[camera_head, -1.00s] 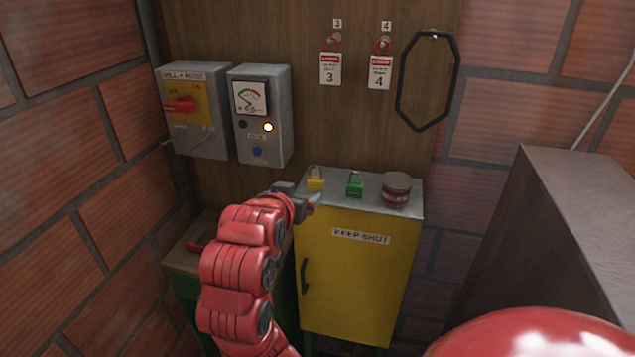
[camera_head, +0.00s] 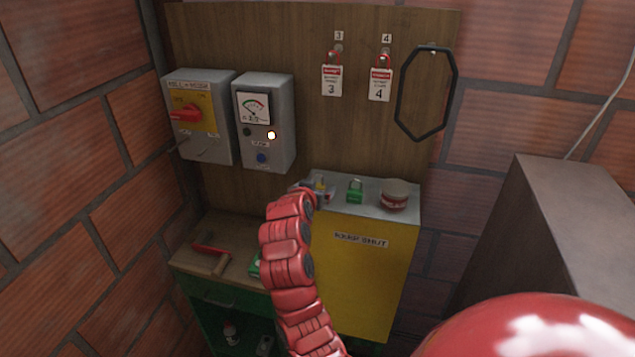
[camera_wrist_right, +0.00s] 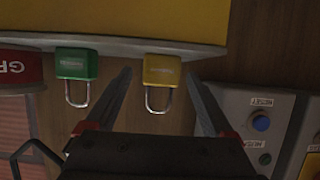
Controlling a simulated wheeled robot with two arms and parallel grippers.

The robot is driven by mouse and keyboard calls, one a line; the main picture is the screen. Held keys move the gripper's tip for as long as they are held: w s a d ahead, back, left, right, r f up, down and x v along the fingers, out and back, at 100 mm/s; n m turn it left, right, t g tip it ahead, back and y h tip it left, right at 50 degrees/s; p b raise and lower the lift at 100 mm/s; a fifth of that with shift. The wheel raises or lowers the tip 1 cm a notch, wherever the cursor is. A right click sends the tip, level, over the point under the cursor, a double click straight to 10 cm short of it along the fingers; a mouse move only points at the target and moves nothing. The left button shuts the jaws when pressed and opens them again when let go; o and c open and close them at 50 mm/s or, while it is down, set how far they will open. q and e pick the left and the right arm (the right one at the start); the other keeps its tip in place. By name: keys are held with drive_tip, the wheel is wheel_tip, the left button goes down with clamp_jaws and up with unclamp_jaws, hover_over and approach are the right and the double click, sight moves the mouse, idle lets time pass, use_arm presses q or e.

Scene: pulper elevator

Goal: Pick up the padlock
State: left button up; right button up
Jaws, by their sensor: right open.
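A yellow padlock (camera_head: 320,181) stands on top of the yellow cabinet, partly hidden by my right gripper (camera_head: 313,191) in the head view. In the right wrist view the yellow padlock (camera_wrist_right: 161,71) appears inverted, with its shackle down. It lies between the two finger lines of my open right gripper (camera_wrist_right: 158,76), and I cannot tell whether they touch it. A green padlock (camera_head: 355,190) stands to its right on the cabinet; it also shows in the wrist view (camera_wrist_right: 77,64). Red padlocks with tags 3 (camera_head: 332,79) and 4 (camera_head: 380,83) hang on the board. My left gripper is not in view.
A round red tin (camera_head: 395,196) stands right of the green padlock on the yellow cabinet (camera_head: 365,275). Two grey control boxes (camera_head: 282,151) project from the board at left. A low bench (camera_head: 232,258) holds a red-handled tool. A dark metal block (camera_head: 560,210) stands at right.

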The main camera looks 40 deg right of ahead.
drive_tip(key=shift+w+d+f, duration=0.15)
drive_tip(key=shift+w+d, duration=0.05)
drive_tip(key=shift+w, duration=0.05)
clamp_jaws()
idle(0.3)
